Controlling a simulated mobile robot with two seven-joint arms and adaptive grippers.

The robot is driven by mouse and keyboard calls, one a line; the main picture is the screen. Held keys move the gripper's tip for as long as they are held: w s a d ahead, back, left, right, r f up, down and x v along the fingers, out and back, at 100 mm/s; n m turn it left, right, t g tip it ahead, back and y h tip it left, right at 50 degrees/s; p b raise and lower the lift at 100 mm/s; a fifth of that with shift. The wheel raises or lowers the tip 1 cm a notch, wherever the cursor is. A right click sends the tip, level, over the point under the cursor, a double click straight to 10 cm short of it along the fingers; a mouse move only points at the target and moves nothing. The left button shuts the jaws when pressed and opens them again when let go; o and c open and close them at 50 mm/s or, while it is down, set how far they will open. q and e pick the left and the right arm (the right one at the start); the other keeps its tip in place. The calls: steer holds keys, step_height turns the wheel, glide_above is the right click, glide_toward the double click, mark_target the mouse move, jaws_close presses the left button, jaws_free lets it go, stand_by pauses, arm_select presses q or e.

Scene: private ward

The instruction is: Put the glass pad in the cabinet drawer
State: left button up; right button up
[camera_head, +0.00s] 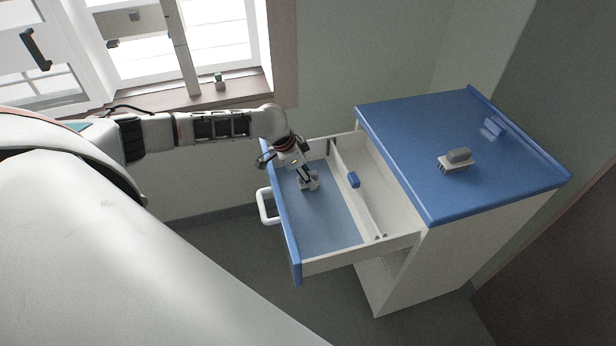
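The cabinet (400,120) stands at the right with a blue top. Its drawer (325,262) is pulled out to the left, with a blue front and a white handle (263,206). My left gripper (309,183) points down inside the drawer, low over the blue drawer floor. Something small and grey shows at its fingertips, but I cannot tell whether it is the gripper's own tips or a held thing. I cannot pick out the glass pad with certainty. My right gripper is not in view.
A small blue block (353,180) is at the drawer's divider. A grey block-like object (455,161) and a blue object (494,127) sit on the cabinet top. A small potted plant (220,81) stands on the windowsill. The drawer's near part is bare.

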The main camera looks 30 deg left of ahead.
arm_select(q)
steer(key=o, duration=1.1)
steer(key=p+v, duration=0.1)
steer(key=v, duration=1.1)
steer(key=shift+r+p, duration=0.1)
steer(key=shift+p, duration=0.25)
